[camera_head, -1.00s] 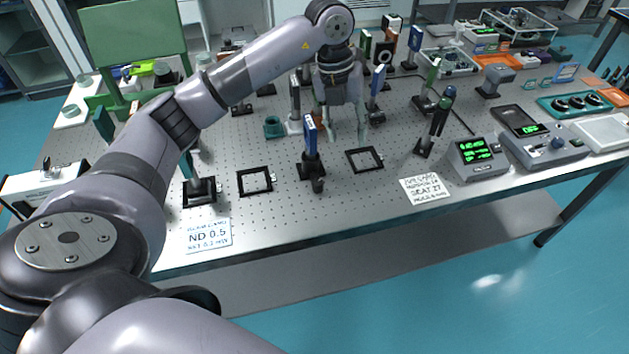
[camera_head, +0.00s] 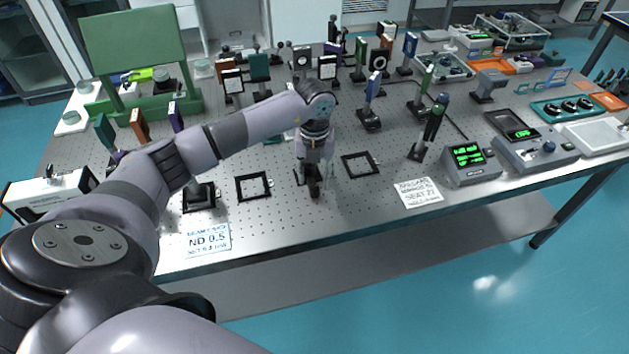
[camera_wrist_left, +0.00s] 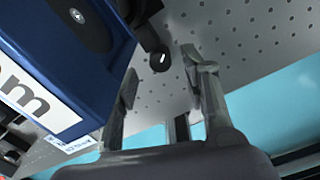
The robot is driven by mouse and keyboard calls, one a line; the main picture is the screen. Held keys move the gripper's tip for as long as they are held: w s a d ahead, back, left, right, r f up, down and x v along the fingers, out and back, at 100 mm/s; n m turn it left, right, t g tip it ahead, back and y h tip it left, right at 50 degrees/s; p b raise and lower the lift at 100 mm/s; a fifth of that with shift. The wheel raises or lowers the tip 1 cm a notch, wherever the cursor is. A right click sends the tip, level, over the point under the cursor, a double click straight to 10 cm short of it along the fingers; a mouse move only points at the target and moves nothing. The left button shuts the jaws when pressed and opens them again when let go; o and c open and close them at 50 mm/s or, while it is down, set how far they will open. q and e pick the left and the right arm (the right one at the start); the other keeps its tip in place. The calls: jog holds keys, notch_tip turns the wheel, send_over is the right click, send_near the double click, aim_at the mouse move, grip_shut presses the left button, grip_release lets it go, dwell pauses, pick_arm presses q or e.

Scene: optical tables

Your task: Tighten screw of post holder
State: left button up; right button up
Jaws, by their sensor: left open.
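The post holder (camera_head: 314,191) stands near the front of the optical table between two black square frames, largely hidden behind my left gripper. My left gripper (camera_head: 316,174) is over it in the head view, pointing down with its fingers apart. In the left wrist view a blue optic body (camera_wrist_left: 75,50) with a white label fills the left side. A black screw knob (camera_wrist_left: 160,61) juts out beside it, appearing between the two open fingertips of my left gripper (camera_wrist_left: 161,68). I cannot tell whether either finger touches the knob. My right gripper is not in view.
The black frames lie to the left (camera_head: 254,186) and right (camera_head: 360,164) of the post holder. A blue optic on a post (camera_head: 371,95) stands behind it. A printed card (camera_head: 418,192) and a green-lit meter (camera_head: 469,158) are to the right. The table's front edge is close.

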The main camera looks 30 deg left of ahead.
aim_at(315, 187)
pick_arm(q)
jog(key=shift+f, duration=1.8)
jog(key=shift+c, duration=0.4)
grip_shut()
